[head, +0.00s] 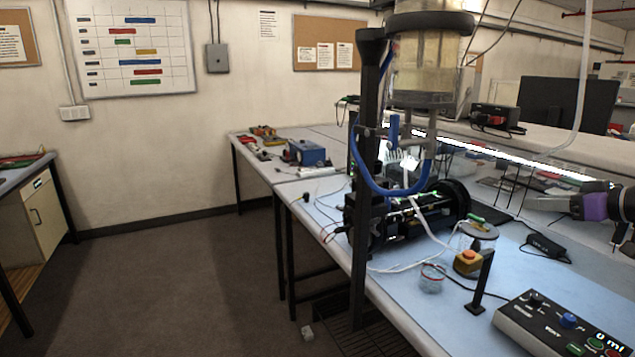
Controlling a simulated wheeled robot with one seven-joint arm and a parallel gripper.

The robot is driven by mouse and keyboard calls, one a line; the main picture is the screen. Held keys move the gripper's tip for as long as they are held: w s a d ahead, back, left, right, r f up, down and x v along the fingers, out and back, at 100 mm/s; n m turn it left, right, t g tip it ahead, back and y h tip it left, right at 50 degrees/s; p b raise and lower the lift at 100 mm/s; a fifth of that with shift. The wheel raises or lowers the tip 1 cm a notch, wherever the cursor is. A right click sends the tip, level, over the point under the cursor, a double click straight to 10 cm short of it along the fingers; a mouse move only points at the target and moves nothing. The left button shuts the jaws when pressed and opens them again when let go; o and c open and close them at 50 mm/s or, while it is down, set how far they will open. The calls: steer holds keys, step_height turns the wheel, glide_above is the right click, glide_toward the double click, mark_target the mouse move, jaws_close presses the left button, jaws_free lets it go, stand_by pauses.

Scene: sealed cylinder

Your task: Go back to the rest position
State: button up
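The fingers point left and appear clear of the bench objects. They are small and pale against the bench, so their opening is unclear. No held object can be made out. A clear cylinder (425,68) with pale yellow contents stands in a black frame at the upper middle, left of my gripper. Its top is cut off by the picture edge.
Open floor (180,280) lies left.

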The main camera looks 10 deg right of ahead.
steer(key=d+r+m+t+h, duration=0.2)
steer(key=d+r+h, duration=0.1)
steer(key=d+r, duration=0.1)
steer(key=s+a+f+m+t+h+b, duration=0.1)
steer(key=s+a+f+m+h, duration=0.15)
steer(key=f, duration=0.45)
steer(key=s+a+f+m+t+h+b, duration=0.1)
steer(key=s+a+f+m+t+h, duration=0.2)
steer(key=f, duration=0.4)
steer(key=s+a+f+m+g+h, duration=0.1)
steer(key=s+a+f+m+h, duration=0.1)
steer(key=s+a+f, duration=0.85)
steer(key=s+a+f+n+g+y+b, duration=0.1)
steer(key=s+a+f+n+y+b, duration=0.1)
steer(key=s+a+f, duration=0.2)
steer(key=s+a+f+n+g+y+b, duration=0.1)
steer(key=s+a+f, duration=0.3)
steer(key=s+a, duration=0.7)
steer(key=s+a+f+n+g+y+b, duration=0.1)
steer(key=s+a, duration=0.6)
steer(key=s, duration=1.5)
step_height(320, 180, down, 4)
steer(key=shift+s+a+r+n+y+b, duration=0.25)
steer(key=shift+s+a+n+y+b, duration=0.15)
steer(key=shift+n+y+b, duration=0.6)
